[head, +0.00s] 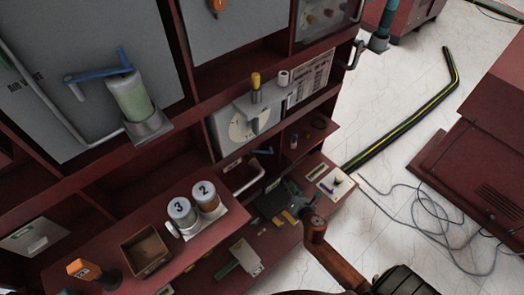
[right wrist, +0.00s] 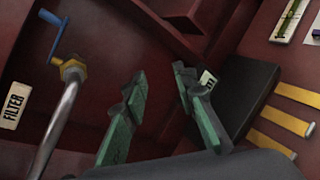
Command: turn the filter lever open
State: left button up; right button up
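The filter lever is a small blue handle (right wrist: 54,36) on a brass fitting (right wrist: 73,69) at the top of a grey pipe (right wrist: 58,125), at the left of the right wrist view. A FILTER label (right wrist: 14,106) is beside it. In the head view the blue lever (head: 262,151) shows small, above the bent pipe (head: 250,181), under the gauge panel. My right gripper (right wrist: 158,88) is open, its two green fingers apart with nothing between them, to the right of the pipe. In the head view the right gripper (head: 280,196) is dark and low by the cabinet. My left gripper is out of view.
A dark block with yellow strips (right wrist: 258,95) lies close to the right finger. Shelf walls surround the pipe. Canisters marked 3 (head: 181,211) and 2 (head: 206,195) stand on the shelf at left. Another blue lever (head: 98,75) is on the air line panel.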

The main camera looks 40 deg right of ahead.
aim_at(271, 149)
jog(key=w+a+r+n+t+b, duration=0.1)
jog(key=w+r+n+t+b, duration=0.2)
jog(key=r, duration=0.4)
jog(key=w+a+r+n+t+b, duration=0.1)
jog(key=w+a+r+n, duration=0.2)
jog(key=r, duration=0.4)
jog(key=shift+n, duration=0.7)
jog(key=w+d, duration=0.2)
jog(key=w, duration=0.1)
jog(key=w+d+b, duration=0.1)
jog(key=w, duration=0.1)
jog(key=shift+w+f, duration=0.1)
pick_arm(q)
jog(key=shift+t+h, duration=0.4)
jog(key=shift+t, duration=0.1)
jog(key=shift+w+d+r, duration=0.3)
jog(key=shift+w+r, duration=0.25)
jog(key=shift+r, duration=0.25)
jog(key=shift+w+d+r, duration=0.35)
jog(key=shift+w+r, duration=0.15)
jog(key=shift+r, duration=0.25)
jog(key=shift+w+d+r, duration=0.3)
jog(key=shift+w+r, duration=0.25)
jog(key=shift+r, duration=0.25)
pick_arm(e)
jog(key=shift+x, duration=0.8)
jog(key=shift+c, duration=0.2)
grip_shut()
